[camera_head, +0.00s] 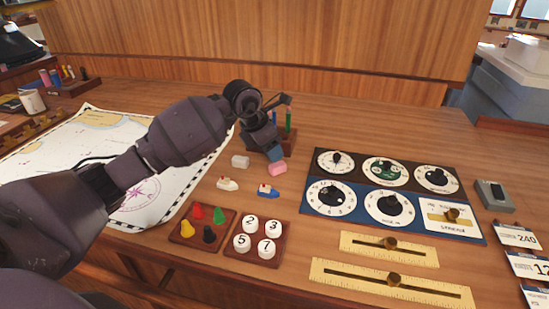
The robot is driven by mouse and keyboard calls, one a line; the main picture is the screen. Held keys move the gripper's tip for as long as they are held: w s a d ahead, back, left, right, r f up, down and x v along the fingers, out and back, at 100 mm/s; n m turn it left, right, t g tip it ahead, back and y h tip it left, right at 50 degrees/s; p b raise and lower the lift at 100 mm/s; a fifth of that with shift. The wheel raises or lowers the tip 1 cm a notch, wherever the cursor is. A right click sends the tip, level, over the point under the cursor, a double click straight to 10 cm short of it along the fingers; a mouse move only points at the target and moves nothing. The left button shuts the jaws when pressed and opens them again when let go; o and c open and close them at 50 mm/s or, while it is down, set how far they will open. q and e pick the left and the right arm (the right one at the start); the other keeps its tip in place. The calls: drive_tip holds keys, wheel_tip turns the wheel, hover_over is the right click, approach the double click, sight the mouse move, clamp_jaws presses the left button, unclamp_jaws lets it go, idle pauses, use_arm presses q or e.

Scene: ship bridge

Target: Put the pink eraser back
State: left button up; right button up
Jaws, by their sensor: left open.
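The pink eraser (278,168) lies on the wooden desk, just below and right of my left gripper (267,148). My left arm reaches in from the left and bends down at the wrist, with the gripper above the desk close to the eraser. The gripper is open; its fingertips are hard to make out. A blue block (275,154) shows right by the gripper, behind the pink eraser, and a whitish eraser (240,161) lies to the left. My right gripper is out of view.
A wooden holder with green pencils (289,138) stands behind the gripper. Two toy boats (268,191), a peg tray (203,225) and a numbered-disc tray (258,237) lie in front. A dial panel (365,186) is at right, a chart (140,205) at left.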

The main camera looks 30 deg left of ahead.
use_arm(q)
drive_tip(key=v, duration=0.6)
drive_tip(key=shift+r, duration=0.2)
use_arm(e)
drive_tip(key=shift+w+r, duration=0.4)
drive_tip(key=shift+w, duration=0.05)
use_arm(q)
drive_tip(key=shift+s+r, duration=0.1)
use_arm(e)
drive_tip(key=shift+s, duration=0.1)
